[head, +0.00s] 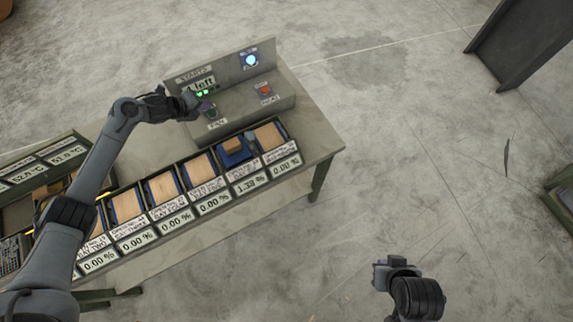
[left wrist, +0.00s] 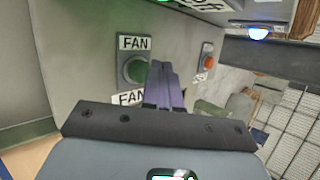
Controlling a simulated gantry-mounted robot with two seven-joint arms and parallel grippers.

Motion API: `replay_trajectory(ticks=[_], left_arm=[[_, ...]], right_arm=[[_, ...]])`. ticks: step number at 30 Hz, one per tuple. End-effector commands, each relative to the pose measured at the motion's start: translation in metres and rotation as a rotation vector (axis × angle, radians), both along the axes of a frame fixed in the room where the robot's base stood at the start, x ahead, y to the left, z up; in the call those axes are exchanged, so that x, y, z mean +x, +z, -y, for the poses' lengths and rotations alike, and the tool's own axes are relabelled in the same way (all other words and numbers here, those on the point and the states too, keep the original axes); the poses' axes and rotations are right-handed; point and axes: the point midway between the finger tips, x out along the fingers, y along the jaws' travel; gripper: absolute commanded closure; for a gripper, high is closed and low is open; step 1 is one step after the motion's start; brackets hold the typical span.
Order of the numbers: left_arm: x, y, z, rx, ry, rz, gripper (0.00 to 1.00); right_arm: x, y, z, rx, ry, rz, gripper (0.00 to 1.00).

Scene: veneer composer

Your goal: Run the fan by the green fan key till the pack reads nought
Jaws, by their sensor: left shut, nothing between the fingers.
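The green fan key (head: 212,113) sits on the grey control console under my left gripper (head: 203,105), with a FAN label below it. In the left wrist view the key (left wrist: 136,69) is a round green button on a dark plate. My left gripper (left wrist: 163,72) is shut and empty, its purplish fingertips just right of the key there; I cannot tell whether they touch it. One bay readout (head: 247,185) shows 1.33 %, below a bay with a blue holder and a tan block (head: 233,145). My right gripper (head: 383,272) is at the lower right, its fingers unclear.
A red key (head: 264,90) labelled HEAT and a lit blue lamp (head: 250,61) are on the console (head: 240,102). A STARTS display (head: 204,83) shows "left", partly hidden by my gripper. The other legible bay readouts show 0.00 %.

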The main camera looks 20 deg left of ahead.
Motion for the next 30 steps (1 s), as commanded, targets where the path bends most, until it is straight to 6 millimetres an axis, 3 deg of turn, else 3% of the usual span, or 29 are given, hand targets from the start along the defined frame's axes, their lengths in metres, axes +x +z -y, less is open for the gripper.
replay_trajectory(ticks=[16, 30], left_arm=[[0.000, 0.046, 0.000, 0.001, -0.001, 0.000, 1.00], [0.000, 0.050, 0.000, 0.000, 0.000, 0.000, 1.00]], right_arm=[[0.000, 0.035, -0.002, 0.009, -0.006, 0.000, 1.00], [0.000, 0.037, -0.002, 0.008, -0.005, 0.000, 1.00]])
